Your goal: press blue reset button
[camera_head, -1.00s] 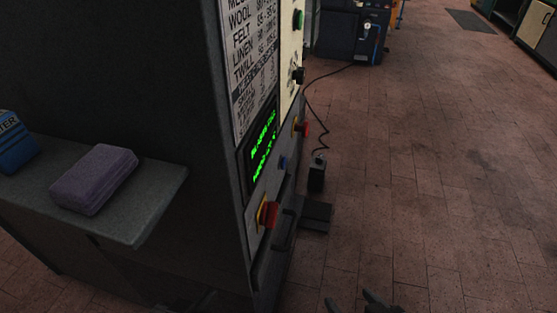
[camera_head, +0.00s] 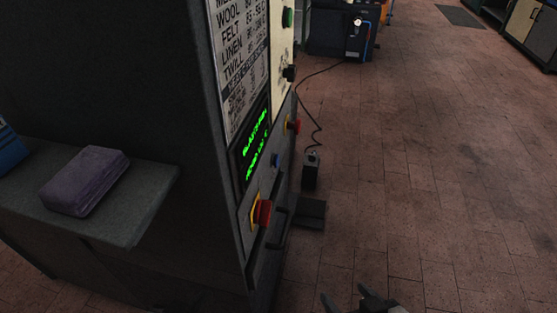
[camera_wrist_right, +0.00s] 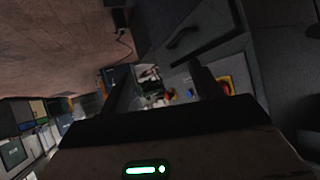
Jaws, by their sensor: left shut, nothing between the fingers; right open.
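The small blue button (camera_head: 276,160) sits on the narrow front face of the dark machine (camera_head: 150,60), seen at a steep angle in the head view. It lies between a red knob on yellow (camera_head: 293,124) and a larger red button on yellow (camera_head: 262,212). My right gripper (camera_head: 347,300) shows at the bottom edge of the head view, open and empty, apart from the panel. In the right wrist view its two dark fingers (camera_wrist_right: 165,85) are spread, with the panel beyond. My left gripper is not in view.
A green-lettered display (camera_head: 256,140) and a handle (camera_head: 277,232) are on the machine front. A side shelf (camera_head: 140,205) holds a purple block (camera_head: 85,181). A black pedal (camera_head: 311,212) and cabled box (camera_head: 310,172) stand on the floor. Open brick floor lies right.

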